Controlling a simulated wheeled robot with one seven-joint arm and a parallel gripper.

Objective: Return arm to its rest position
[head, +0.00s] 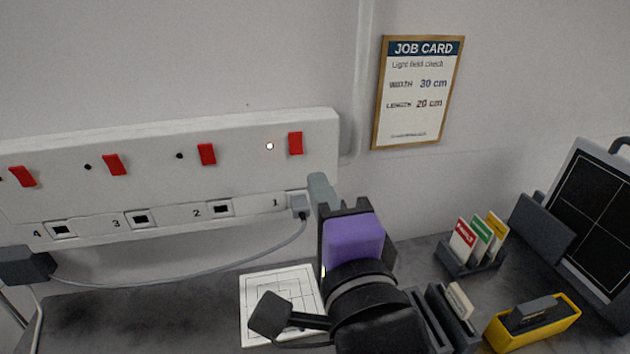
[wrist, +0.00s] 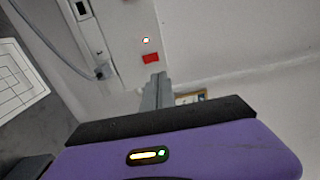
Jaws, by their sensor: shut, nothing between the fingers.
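My gripper (head: 320,190) is raised in front of the right end of the white socket strip (head: 250,140) in the head view, its fingertips close to socket 1. The grey fingers are shut with nothing between them, and they show in the wrist view (wrist: 157,90) below the red switch. My purple gripper body hides part of the wall and counter behind it. A plug (head: 299,205) sits in socket 1, just left of the fingers. I cannot tell whether the fingers touch the strip.
A white lamp glows beside the switch (head: 295,143) above socket 1. A cable (head: 180,277) runs to a dark box (head: 25,266). A job card (head: 415,120) hangs above.

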